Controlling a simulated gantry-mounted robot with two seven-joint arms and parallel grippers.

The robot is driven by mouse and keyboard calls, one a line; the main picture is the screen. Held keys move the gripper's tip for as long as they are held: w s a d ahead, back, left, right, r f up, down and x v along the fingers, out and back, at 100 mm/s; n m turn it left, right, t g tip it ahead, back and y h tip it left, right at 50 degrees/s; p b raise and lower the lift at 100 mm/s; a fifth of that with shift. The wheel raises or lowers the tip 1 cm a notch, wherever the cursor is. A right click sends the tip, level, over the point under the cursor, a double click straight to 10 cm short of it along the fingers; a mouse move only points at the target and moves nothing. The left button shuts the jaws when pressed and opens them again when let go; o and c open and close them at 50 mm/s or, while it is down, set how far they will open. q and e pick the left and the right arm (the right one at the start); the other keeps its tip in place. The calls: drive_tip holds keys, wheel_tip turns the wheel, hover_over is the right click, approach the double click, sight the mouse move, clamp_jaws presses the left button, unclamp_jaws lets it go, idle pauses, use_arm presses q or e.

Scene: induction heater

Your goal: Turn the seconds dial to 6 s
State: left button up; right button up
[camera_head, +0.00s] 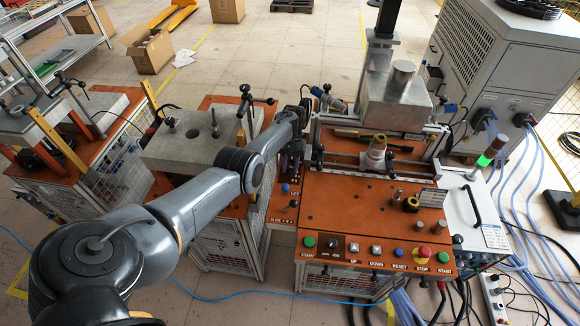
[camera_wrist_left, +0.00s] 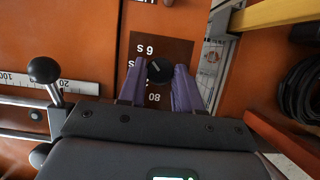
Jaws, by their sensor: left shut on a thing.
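The seconds dial (camera_wrist_left: 159,71) is a small black round knob on a dark brown label plate (camera_wrist_left: 178,50) in the left wrist view. White markings show beside it, upside down or turned, with an "s" label above and a number below. A faint light line crosses the knob; its exact setting is too small to read. My left gripper (camera_wrist_left: 158,76) has purple fingers on both sides of the knob and is shut on it. In the head view my left gripper (camera_head: 293,150) is at the left edge of the orange machine, and the dial is hidden there. My right gripper is not in view.
A black ball-ended lever (camera_wrist_left: 45,70) stands beside the gripper. A grey block table (camera_head: 185,150) stands to the left.

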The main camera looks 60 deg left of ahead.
use_arm(q)
drive_tip(key=o, duration=1)
drive_tip(key=shift+o, duration=0.2)
drive_tip(key=shift+w+a+r, duration=0.15)
drive_tip(key=shift+r, duration=0.25)
drive_tip(key=b+v, duration=0.1)
drive_tip(key=v, duration=0.5)
drive_tip(key=shift+r, duration=0.3)
drive_tip(key=shift+a, duration=0.1)
